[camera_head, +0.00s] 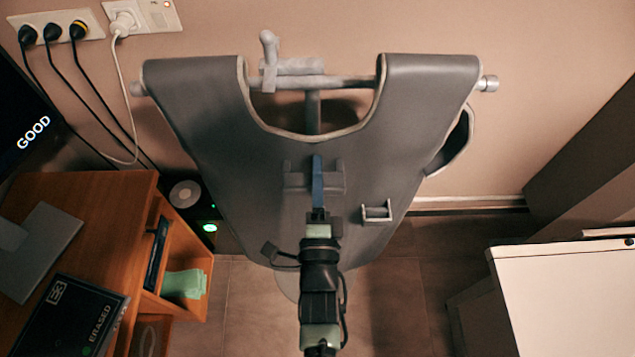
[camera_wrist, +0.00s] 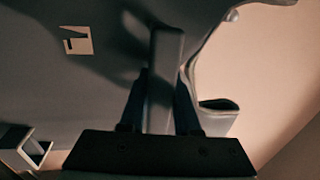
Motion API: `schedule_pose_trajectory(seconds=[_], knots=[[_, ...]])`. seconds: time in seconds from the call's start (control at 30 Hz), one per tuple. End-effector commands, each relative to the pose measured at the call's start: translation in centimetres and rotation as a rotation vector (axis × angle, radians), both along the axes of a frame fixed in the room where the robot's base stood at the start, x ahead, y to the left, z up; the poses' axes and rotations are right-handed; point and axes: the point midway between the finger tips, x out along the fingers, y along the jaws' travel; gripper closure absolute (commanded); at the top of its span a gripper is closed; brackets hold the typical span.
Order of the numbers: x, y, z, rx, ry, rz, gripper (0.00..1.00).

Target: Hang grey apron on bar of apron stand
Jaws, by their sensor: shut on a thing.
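The grey apron (camera_head: 300,155) spreads below the horizontal bar (camera_head: 330,82) of the apron stand, and its two shoulder parts lie over the bar near both ends. The apron also fills much of the wrist view (camera_wrist: 85,85). My gripper (camera_head: 317,172) is in front of the apron's upper middle. In the wrist view its two fingers (camera_wrist: 159,100) are shut on an upright grey handle-like piece (camera_wrist: 165,65) on the apron's front. The bar's round ends show beyond both shoulders. Most of the stand's post is hidden behind the apron.
A wooden desk (camera_head: 85,215) with a dark monitor stands at the left. A white-topped cabinet (camera_head: 565,290) is at the lower right. Plugs and cables (camera_head: 75,60) are on the wall at the upper left. Tiled floor (camera_head: 400,290) shows below the apron.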

Motion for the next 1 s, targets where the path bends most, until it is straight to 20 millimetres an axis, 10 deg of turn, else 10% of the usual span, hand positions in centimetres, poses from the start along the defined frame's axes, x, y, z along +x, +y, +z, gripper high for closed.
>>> schedule_pose_trajectory(seconds=[1.0], knots=[[7.1, 0.0, 0.5, 0.0, -0.017, 0.0, 1.0]])
